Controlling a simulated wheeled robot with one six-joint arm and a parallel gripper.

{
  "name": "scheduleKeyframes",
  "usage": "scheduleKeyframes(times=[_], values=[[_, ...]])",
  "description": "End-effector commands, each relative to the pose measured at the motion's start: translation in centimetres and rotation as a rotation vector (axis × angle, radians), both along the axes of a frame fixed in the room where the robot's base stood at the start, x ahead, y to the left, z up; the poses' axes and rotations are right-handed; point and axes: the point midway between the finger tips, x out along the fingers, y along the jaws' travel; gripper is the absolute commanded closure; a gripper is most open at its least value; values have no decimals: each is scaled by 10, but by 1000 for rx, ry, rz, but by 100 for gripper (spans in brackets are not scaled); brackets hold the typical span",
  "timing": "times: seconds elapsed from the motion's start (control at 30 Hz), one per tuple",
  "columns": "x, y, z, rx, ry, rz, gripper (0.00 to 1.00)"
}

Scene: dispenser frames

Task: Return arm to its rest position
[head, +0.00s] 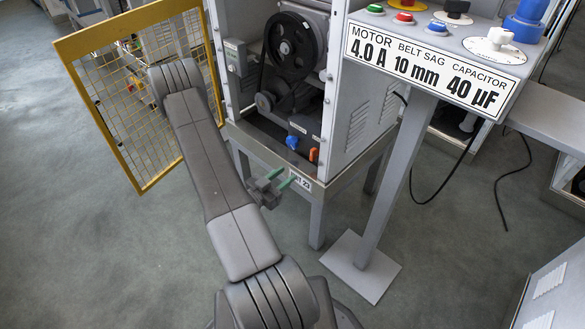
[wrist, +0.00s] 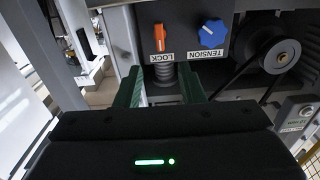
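My gripper (head: 278,184) is in front of the machine's lower front edge in the head view, with its green fingers pointing toward the machine. In the wrist view my gripper (wrist: 165,90) shows two green fingers spread apart with nothing held between them. My arm reaches up from the bottom of the head view, bends near the yellow mesh door and comes back to the gripper. The orange lock handle (wrist: 160,38) and the blue tension knob (wrist: 212,34) are beyond the fingertips, apart from them.
The yellow mesh door (head: 140,95) stands open left of the machine cabinet (head: 345,100). A post (head: 395,180) carries a control panel (head: 435,62) reading 4.0 A, 10 mm and 40 µF. A black pulley (head: 295,42) and belt are exposed. Floor (head: 80,240) at left is clear.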

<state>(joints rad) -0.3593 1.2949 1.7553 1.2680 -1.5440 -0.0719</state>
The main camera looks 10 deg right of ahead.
Motion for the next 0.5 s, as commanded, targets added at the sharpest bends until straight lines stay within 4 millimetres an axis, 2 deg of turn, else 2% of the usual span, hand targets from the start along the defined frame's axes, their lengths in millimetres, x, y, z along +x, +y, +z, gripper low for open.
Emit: scheduleKeyframes(times=[0.17,0.5], values=[[-7,9,0,1,-1,1,65],[-7,9,0,1,-1,-1,65]])
